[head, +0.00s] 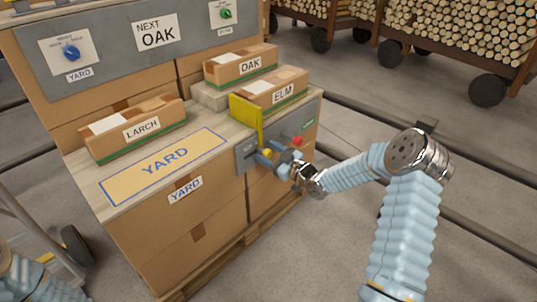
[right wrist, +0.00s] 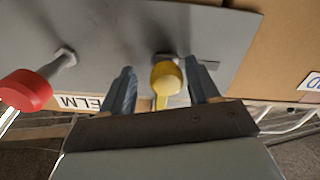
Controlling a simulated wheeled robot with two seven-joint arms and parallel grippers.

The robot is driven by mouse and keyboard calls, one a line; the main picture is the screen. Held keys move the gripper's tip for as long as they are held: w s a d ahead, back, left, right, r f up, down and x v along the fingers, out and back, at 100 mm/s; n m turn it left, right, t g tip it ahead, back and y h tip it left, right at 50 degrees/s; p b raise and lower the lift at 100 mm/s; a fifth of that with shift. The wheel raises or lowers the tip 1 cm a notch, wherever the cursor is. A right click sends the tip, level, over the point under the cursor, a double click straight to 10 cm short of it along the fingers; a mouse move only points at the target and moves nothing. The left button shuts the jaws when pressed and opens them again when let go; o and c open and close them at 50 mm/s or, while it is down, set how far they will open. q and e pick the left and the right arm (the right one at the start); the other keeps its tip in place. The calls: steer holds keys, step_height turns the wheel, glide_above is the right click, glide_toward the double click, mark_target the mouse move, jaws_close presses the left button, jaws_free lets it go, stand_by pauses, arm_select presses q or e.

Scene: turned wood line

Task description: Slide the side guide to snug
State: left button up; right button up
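The yellow side guide (head: 246,118) stands upright at the left end of the ELM box (head: 280,92); I cannot tell whether they touch. A yellow knob (right wrist: 166,76) sticks out of the grey front panel (head: 244,153) below the guide. My right gripper (head: 268,158) is at this panel. In the right wrist view its two fingers (right wrist: 163,88) are apart, one on each side of the yellow knob, with a clear gap on the left side. My left gripper is out of view; only part of that arm shows at the lower left.
A red knob (head: 297,141) sticks out of the panel to the right, also near the left finger in the wrist view (right wrist: 25,90). The OAK box (head: 242,66) sits behind ELM, the LARCH box (head: 137,128) to the left. The YARD mat (head: 120,187) is bare.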

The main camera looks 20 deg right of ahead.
steer(key=shift+a, duration=0.1)
steer(key=v, duration=1.4)
steer(key=shift+w+f, duration=0.15)
steer(key=s+a+f+m+g+h+p, duration=0.15)
steer(key=a+f+m+g, duration=0.45)
steer(key=a+f, duration=0.7)
steer(key=s+a+f+m+g, duration=0.1)
steer(key=s+a+f+g, duration=0.2)
steer(key=s, duration=0.3)
steer(key=s+a+f+m+g+h, duration=0.1)
steer(key=s+a+f+g, duration=0.2)
steer(key=s+a, duration=0.2)
steer(key=s+a+f+m+g, duration=0.1)
steer(key=s+a+f+g, duration=0.2)
steer(key=s, duration=0.6)
steer(key=shift+a+f+g+p, duration=0.4)
steer(key=shift+a+f+p, duration=0.05)
